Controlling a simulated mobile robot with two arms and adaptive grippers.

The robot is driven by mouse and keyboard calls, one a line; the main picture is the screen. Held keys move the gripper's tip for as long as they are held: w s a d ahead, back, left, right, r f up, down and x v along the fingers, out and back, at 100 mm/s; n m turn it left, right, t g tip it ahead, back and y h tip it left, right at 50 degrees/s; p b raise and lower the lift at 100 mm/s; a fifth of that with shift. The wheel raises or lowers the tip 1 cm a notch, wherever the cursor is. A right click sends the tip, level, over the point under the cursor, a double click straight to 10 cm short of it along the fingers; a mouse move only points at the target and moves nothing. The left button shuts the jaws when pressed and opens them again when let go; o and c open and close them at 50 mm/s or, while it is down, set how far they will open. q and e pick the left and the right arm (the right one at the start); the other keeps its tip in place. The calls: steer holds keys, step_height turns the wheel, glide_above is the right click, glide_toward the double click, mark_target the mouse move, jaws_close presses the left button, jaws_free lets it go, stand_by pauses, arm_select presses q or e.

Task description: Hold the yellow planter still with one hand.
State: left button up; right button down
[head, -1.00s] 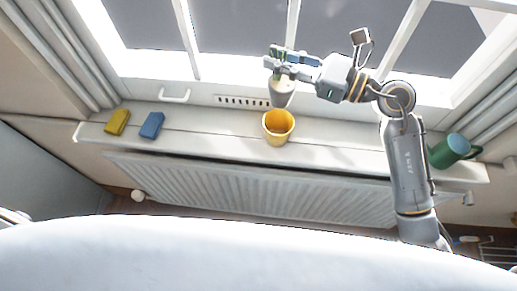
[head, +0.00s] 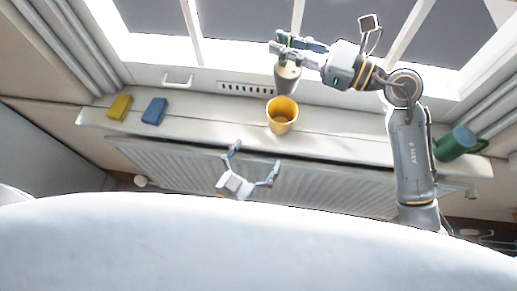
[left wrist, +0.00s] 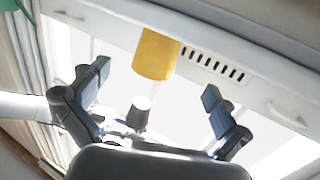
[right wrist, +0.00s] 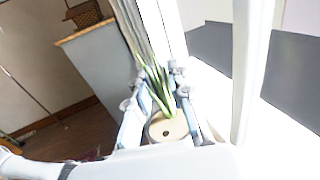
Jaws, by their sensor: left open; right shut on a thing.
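The yellow planter (head: 282,117) stands upright and looks empty on the windowsill; it also shows in the left wrist view (left wrist: 156,56). My left gripper (head: 252,161) is open and empty in front of the sill, below and left of the planter, not touching it. My right gripper (head: 287,55) is shut on a grey pot (head: 287,77), held just behind and above the planter. In the right wrist view this pot (right wrist: 168,129) holds a plant with long green leaves (right wrist: 155,85), between the fingers.
A yellow block (head: 119,107) and a blue block (head: 154,111) lie on the left of the windowsill (head: 210,118). A green mug (head: 456,143) lies at its right end. A ribbed radiator (head: 330,185) is below the sill. A white bed-like surface fills the foreground.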

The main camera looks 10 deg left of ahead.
arm_select(q)
steer(key=r, duration=0.1)
glide_toward(287, 108)
steer(key=x, duration=0.6)
steer(key=shift+w+d, duration=0.1)
steer(key=shift+w, duration=0.2)
steer(key=c, duration=1.3)
steer(key=shift+c, duration=0.2)
